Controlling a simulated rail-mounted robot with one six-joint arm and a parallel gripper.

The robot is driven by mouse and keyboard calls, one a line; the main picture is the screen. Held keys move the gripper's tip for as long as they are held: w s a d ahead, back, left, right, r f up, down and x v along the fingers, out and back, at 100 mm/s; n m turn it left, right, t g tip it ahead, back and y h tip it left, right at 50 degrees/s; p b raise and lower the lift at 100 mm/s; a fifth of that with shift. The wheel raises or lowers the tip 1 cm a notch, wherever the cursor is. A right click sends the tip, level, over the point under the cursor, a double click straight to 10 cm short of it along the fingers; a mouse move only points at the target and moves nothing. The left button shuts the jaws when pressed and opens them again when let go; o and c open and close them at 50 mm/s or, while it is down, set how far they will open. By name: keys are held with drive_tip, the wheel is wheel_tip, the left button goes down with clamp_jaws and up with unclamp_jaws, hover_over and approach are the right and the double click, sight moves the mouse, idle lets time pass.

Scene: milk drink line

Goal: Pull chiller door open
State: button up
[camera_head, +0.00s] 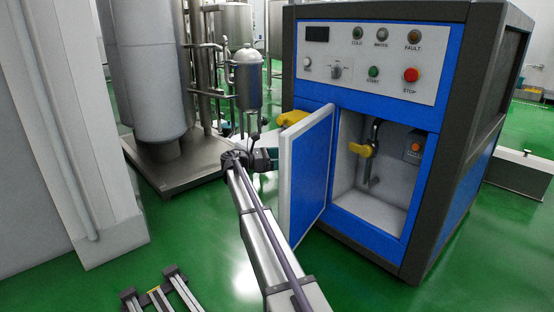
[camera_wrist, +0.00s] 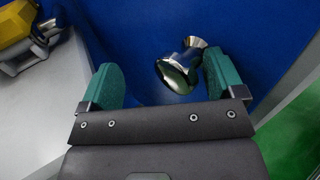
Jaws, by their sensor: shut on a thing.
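The chiller (camera_head: 375,62) is a blue and grey cabinet with a control panel on top. Its door (camera_head: 305,172), blue with a pale frame, stands swung out from the left side of the opening, and the inside shows. My gripper (camera_head: 268,158) is at the door's left side, partly hidden by the door's free edge. The knob lies close to the right finger. It is hidden in the head view.
A yellow lever (camera_head: 362,150) and pipe are inside the chiller. Another yellow part (camera_head: 292,118) sticks out left of the door top. Steel tanks (camera_head: 247,75) stand at the back left. A low rail frame (camera_head: 160,292) lies at the front left. Green floor around the door is open.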

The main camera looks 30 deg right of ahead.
drive_tip(key=shift+w+d, duration=0.1)
drive_tip(key=shift+d, duration=0.15)
drive_tip(key=v, duration=1.1)
